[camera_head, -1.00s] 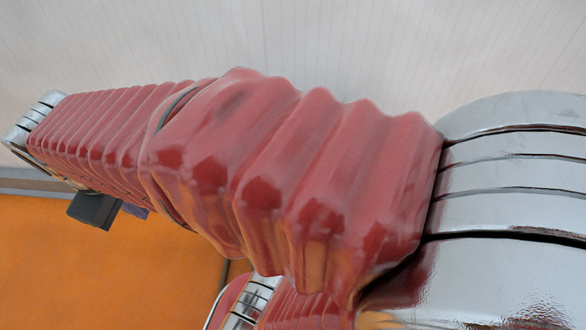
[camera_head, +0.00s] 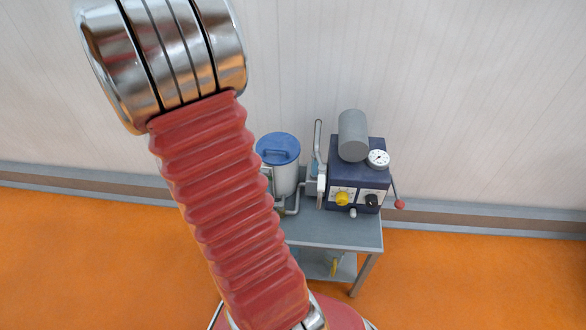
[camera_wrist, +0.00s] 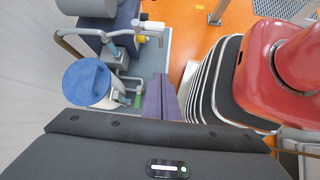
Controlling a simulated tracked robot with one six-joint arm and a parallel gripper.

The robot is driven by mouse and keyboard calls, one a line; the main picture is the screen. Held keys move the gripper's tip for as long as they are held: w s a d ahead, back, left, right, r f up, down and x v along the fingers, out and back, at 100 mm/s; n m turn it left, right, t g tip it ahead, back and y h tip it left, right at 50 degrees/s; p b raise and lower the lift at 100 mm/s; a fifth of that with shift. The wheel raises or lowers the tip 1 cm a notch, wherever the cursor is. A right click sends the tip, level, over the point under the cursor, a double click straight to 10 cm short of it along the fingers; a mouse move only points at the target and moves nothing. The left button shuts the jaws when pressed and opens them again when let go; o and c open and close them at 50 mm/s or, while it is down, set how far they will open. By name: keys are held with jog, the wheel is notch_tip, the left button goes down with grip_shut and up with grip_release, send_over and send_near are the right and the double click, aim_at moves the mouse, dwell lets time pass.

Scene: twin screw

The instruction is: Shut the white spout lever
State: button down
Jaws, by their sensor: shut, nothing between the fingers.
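In the head view a small white part (camera_head: 321,186), which looks like the spout lever, stands upright at the left side of the dark blue machine (camera_head: 344,172), below a tall grey pipe. In the wrist view a white piece (camera_wrist: 153,26) shows near the pipe end at the top; I cannot tell surely that it is the same lever. My gripper's purple fingers (camera_wrist: 161,98) are shut and empty, above the bench's near side and apart from the white piece. The gripper is not visible in the head view, where my red arm crosses in front.
A blue-lidded pot (camera_head: 279,150) stands left of the machine, joined by grey pipes. The machine carries a grey cylinder (camera_head: 353,137), a gauge (camera_head: 378,159), a yellow knob (camera_head: 342,199) and a red-tipped handle (camera_head: 400,204). All stand on a grey bench (camera_head: 350,234). Orange floor is open to the right.

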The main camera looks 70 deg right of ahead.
jog(key=shift+g, duration=0.8)
jog(key=s+d, duration=0.1)
jog(key=s+d+f, duration=0.2)
jog(key=d, duration=0.1)
jog(key=shift+s, duration=0.1)
jog(key=shift+s+f, duration=0.1)
jog(key=shift+f, duration=0.05)
send_near(321, 180)
jog(key=shift+s+f, duration=1.55)
jog(key=shift+f, duration=0.9)
jog(key=shift+d, duration=0.1)
jog(key=shift+s+n, duration=0.15)
jog(key=shift+n, duration=0.25)
